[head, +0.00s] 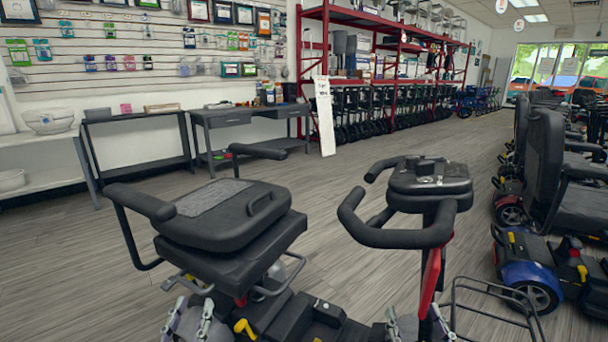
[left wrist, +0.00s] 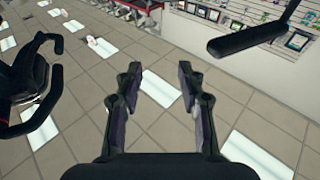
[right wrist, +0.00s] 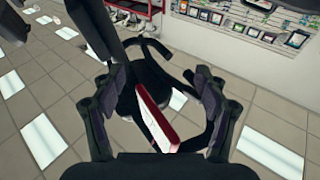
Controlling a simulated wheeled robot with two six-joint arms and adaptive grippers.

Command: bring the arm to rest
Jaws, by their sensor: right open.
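My left gripper (head: 193,315) is at the bottom edge of the head view, just in front of the near scooter's folded seat (head: 225,205). In the left wrist view its fingers (left wrist: 158,78) stand apart with only tiled floor between them. My right gripper (head: 417,325) is at the bottom edge of the head view, below the scooter's black handlebar (head: 395,238). In the right wrist view its fingers (right wrist: 160,85) are spread and empty. The scooter's red tiller post (right wrist: 155,122) shows between them; I cannot tell how far beyond it is.
More scooters (head: 540,285) line the right side. A grey desk (head: 240,115) and a dark side table (head: 135,118) stand along the left wall. A red rack (head: 327,40) runs at the back. Open wood-look floor (head: 330,185) lies beyond the near scooter.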

